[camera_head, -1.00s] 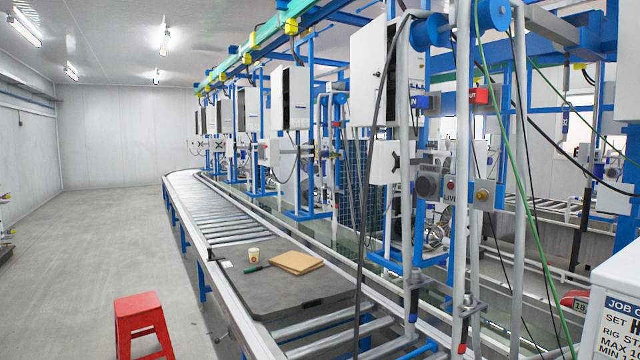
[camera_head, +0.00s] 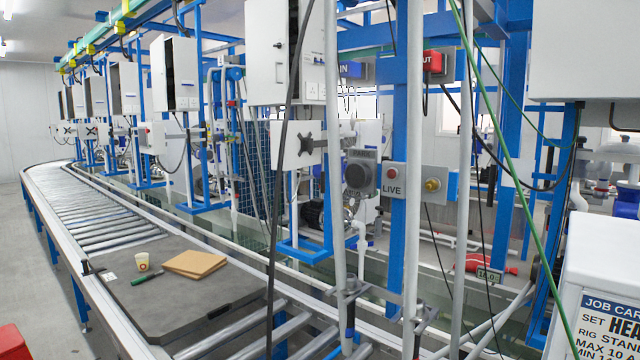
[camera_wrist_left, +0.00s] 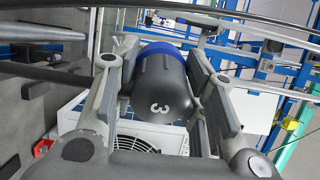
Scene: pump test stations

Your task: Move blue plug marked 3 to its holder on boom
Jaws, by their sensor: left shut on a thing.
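In the left wrist view a dark grey plug body marked 3 with a blue band, the blue plug (camera_wrist_left: 160,88), sits between the two fingers of my left gripper (camera_wrist_left: 158,75). The fingers are shut on it, one on each side. The 3 faces the wrist camera. In the head view neither gripper shows, and I cannot make out the plug there. I cannot single out its holder on the boom.
Grey and blue uprights and hanging hoses crowd the middle. A job card (camera_head: 610,328) stands at the lower right.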

